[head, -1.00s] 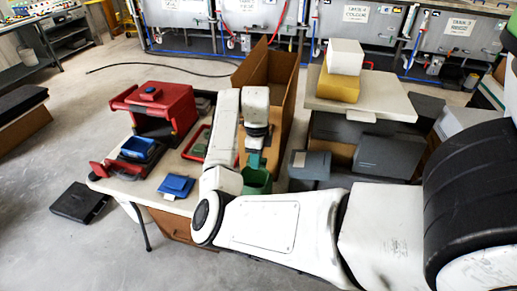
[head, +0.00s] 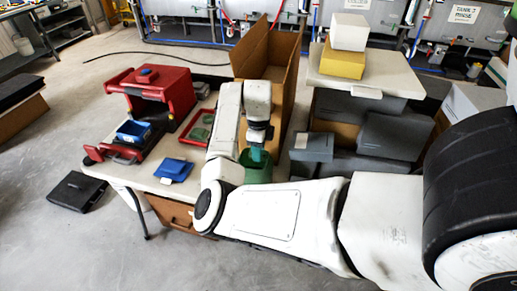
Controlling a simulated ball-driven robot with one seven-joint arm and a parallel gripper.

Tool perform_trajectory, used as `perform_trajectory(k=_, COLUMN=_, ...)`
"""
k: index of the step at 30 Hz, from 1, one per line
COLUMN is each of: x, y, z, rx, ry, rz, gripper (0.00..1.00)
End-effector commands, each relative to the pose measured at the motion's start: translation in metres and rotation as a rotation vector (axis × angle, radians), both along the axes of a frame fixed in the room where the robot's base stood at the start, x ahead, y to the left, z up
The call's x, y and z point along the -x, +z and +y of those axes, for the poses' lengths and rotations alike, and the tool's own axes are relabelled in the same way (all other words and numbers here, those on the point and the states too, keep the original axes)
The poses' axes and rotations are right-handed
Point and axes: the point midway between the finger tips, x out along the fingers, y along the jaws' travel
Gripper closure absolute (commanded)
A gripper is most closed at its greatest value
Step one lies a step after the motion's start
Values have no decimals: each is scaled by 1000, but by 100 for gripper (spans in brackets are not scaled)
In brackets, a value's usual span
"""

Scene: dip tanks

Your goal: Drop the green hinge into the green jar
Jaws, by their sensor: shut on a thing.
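The green jar (head: 257,171) stands at the near right part of the white table, partly hidden by my arm. My gripper (head: 257,154) points down over the jar's mouth, its tips at or just inside the rim. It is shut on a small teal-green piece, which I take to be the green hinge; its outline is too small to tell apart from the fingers. The lower end is hidden by the jar wall.
A red open-fronted bin (head: 160,93), a blue box (head: 133,131), a blue flat case (head: 173,170) and a red-rimmed tray (head: 190,142) with something green share the table. An open cardboard box (head: 268,62) stands behind. Grey boxes (head: 312,148) stand to the right.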

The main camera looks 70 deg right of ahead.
Motion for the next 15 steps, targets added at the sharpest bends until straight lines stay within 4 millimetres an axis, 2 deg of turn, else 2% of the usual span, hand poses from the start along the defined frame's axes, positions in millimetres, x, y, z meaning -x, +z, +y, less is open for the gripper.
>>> perform_trajectory(k=3, x=0, y=1, z=0, rx=0, ry=0, rz=0, gripper=93)
perform_trajectory(k=4, x=0, y=1, z=0, rx=0, ry=0, rz=0, gripper=58)
perform_trajectory(k=12, x=0, y=1, z=0, rx=0, ry=0, rz=0, gripper=33)
perform_trajectory(k=15, x=0, y=1, z=0, rx=0, ry=0, rz=0, gripper=31)
